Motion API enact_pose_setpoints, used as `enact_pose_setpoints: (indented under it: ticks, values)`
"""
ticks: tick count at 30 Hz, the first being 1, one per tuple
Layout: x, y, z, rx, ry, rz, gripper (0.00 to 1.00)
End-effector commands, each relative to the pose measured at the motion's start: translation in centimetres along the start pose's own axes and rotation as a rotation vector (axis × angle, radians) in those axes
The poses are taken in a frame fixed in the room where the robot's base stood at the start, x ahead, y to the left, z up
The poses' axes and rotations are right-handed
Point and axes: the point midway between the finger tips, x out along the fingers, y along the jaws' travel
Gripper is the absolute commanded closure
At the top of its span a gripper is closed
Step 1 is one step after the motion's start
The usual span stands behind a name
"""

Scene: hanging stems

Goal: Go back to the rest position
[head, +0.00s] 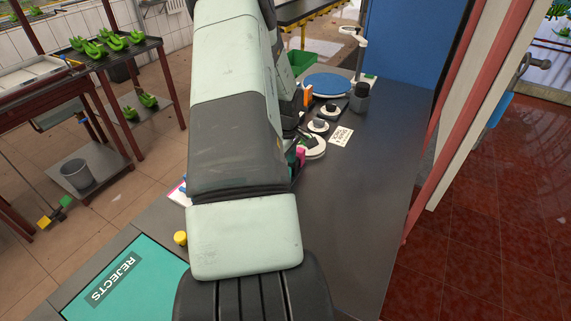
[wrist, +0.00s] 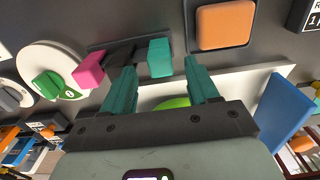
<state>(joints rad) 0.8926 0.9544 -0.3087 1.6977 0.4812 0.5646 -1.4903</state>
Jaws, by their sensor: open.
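My gripper (wrist: 160,68) shows in the wrist view with its two teal fingers spread apart. Nothing is clasped at the fingertips. Beyond them are a teal block (wrist: 160,57) and a pink block (wrist: 89,71), beside a dark piece. A bright green thing (wrist: 173,103) shows partly between the fingers, lower down; the gripper body hides the rest of it. In the head view my arm covers the middle of the picture and hides the gripper. No marker for a rest position shows.
The dark bench (head: 365,215) is clear on the right. White discs with knobs, a blue round plate (head: 327,84) and a dark cup (head: 359,97) stand at its far end. A yellow knob (head: 180,238) and the teal REJECTS mat (head: 150,275) are at near left.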

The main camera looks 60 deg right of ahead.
Motion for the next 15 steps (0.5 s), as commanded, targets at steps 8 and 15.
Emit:
enact_pose_setpoints:
  ticks: [8,15]
  values:
    - [-5.7,0.0,0.0,-0.001,0.002,0.003,0.41]
    - [-9.1,0.0,0.0,0.0,0.001,0.001,0.41]
